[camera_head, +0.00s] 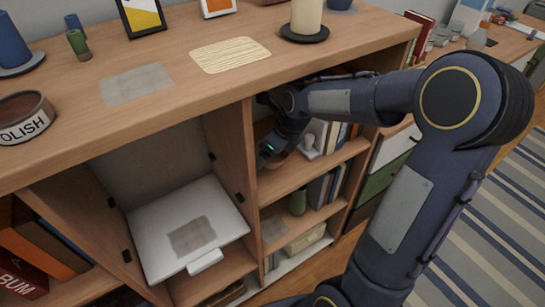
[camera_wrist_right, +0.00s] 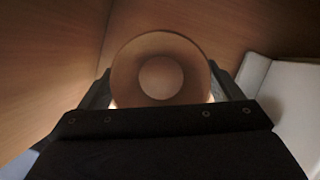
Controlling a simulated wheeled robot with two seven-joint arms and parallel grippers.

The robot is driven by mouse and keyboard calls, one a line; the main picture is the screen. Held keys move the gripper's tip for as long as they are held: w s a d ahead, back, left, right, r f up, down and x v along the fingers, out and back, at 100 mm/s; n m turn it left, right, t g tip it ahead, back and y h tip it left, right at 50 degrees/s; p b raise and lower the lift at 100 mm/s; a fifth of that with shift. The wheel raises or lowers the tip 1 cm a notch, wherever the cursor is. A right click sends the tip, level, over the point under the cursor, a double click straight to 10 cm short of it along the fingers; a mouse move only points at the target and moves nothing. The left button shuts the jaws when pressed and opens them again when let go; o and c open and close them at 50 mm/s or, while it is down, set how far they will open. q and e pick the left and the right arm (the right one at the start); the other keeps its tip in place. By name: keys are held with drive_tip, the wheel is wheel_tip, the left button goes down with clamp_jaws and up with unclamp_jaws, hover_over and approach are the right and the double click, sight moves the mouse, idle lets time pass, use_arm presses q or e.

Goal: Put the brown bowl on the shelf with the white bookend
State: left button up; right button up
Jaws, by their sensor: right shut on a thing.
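My right gripper (camera_head: 270,152) reaches into the upper right shelf compartment. It is shut on the brown bowl (camera_head: 277,161), which is mostly hidden behind the gripper in the head view. In the right wrist view, the round bowl (camera_wrist_right: 160,48) sits between the two fingers with its inside showing. The shelf board (camera_head: 290,178) is just below the bowl; I cannot tell if they touch. The white bookend (camera_head: 310,143) stands on this shelf to the right of the bowl, beside books. A white object (camera_wrist_right: 283,105) shows at the right in the wrist view. My left gripper is out of view.
Wooden side walls and the cabinet top (camera_head: 175,70) closely frame the compartment. Books (camera_head: 340,132) fill its right side. The shelf below holds a green vase (camera_head: 298,201) and books. A white box-like device (camera_head: 185,225) occupies the left compartment. The front of the shelf is bare.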

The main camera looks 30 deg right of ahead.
drive_tip(key=shift+s+f, duration=0.1)
drive_tip(key=shift+f, duration=1.35)
drive_tip(key=shift+f, duration=0.15)
drive_tip(key=o, duration=0.8)
